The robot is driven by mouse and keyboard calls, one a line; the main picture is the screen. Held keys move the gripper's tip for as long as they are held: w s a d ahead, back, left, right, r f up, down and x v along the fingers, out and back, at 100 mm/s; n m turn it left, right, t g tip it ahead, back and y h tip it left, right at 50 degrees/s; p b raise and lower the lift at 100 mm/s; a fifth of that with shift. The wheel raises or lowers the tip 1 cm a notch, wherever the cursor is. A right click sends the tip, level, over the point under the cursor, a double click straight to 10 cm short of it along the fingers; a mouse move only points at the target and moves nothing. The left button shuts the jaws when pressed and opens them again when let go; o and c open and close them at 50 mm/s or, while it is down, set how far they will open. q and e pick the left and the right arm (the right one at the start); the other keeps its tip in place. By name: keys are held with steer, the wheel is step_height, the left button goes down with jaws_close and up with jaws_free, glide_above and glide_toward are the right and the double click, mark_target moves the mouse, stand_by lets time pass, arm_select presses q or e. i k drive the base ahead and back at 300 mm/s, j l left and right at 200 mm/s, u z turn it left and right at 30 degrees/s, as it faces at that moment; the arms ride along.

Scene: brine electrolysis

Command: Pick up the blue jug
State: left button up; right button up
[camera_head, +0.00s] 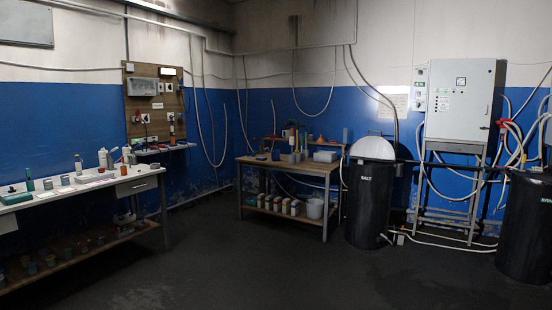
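A small dark blue item (276,155), which may be the blue jug, stands on the top of the wooden table (290,167) against the back wall. It is too small and dark for me to make out a handle or spout. Neither of my grippers shows in this view.
A black SALT barrel (368,205) stands just right of the table, with a grey electrical cabinet (463,100) behind. Another black barrel (525,225) is at the right edge. A white workbench (80,185) lines the left wall. The dark floor (250,260) in front is clear.

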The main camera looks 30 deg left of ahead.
mark_target(275, 154)
steer(key=i+j+u, duration=1.05)
steer(key=i+u, duration=0.5)
steer(key=i, duration=5)
